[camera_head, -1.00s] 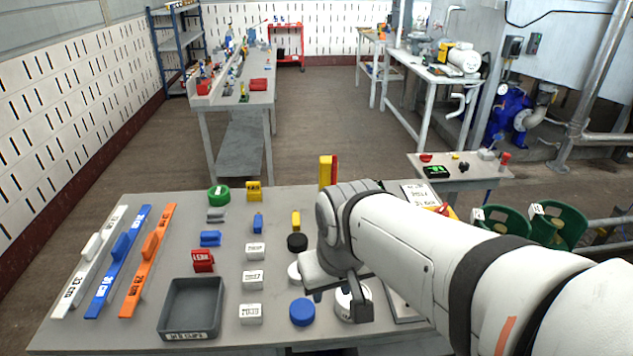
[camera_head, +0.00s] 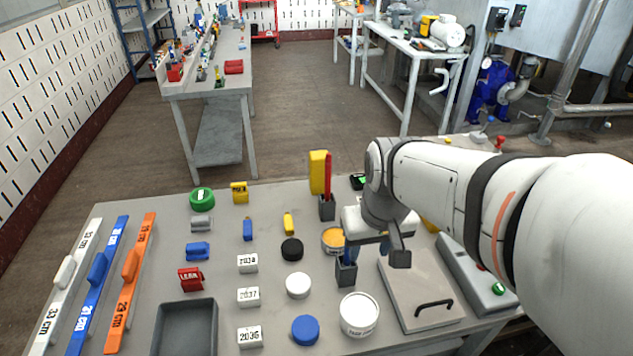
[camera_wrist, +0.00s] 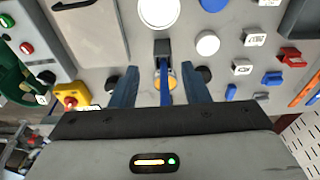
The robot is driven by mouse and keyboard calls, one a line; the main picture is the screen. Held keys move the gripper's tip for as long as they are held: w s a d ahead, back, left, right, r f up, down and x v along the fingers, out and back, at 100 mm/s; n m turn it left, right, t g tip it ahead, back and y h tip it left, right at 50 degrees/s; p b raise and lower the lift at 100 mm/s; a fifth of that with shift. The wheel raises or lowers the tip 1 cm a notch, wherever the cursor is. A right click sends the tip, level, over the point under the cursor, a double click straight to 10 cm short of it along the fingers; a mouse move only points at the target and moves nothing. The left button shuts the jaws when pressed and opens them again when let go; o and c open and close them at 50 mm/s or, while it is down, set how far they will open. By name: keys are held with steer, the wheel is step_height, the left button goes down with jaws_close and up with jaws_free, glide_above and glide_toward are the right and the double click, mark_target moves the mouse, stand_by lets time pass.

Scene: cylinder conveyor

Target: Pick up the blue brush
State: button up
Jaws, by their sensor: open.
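The blue brush (camera_wrist: 165,97) stands in a small dark grey holder (camera_wrist: 163,47), seen from above in the wrist view. In the head view the holder (camera_head: 346,272) stands on the table with a little of the blue brush (camera_head: 350,253) showing above it. My gripper (camera_wrist: 161,76) is open, and its two fingers lie on either side of the brush in the wrist view, with gaps showing. In the head view my gripper (camera_head: 376,250) hovers above and beside the holder and hides part of the brush.
A white-lidded tin (camera_head: 359,316) and an orange-topped tin (camera_head: 333,240) stand close to the holder. A second holder (camera_head: 327,208) with red and yellow items is behind. A flat panel with a black handle (camera_head: 420,300) lies to the right. Discs and labelled blocks fill the left.

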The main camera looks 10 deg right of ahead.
steer(key=r+g+p, duration=0.2)
steer(key=p, duration=0.3)
glide_above(348, 251)
steer(key=shift+w+d+f, duration=0.1)
steer(key=shift+d+f, duration=0.1)
steer(key=shift+d, duration=0.15)
steer(key=shift+w+f+p, duration=0.15)
steer(key=shift+w+p, duration=0.15)
steer(key=shift+w, duration=0.05)
steer(key=shift+w+f, duration=0.15)
steer(key=shift+f, duration=0.1)
step_height(348, 251, down, 8)
steer(key=p, duration=0.1)
steer(key=shift+s+a+r, duration=0.2)
steer(key=shift+r, duration=0.05)
steer(key=shift+c, duration=0.5)
jaws_close()
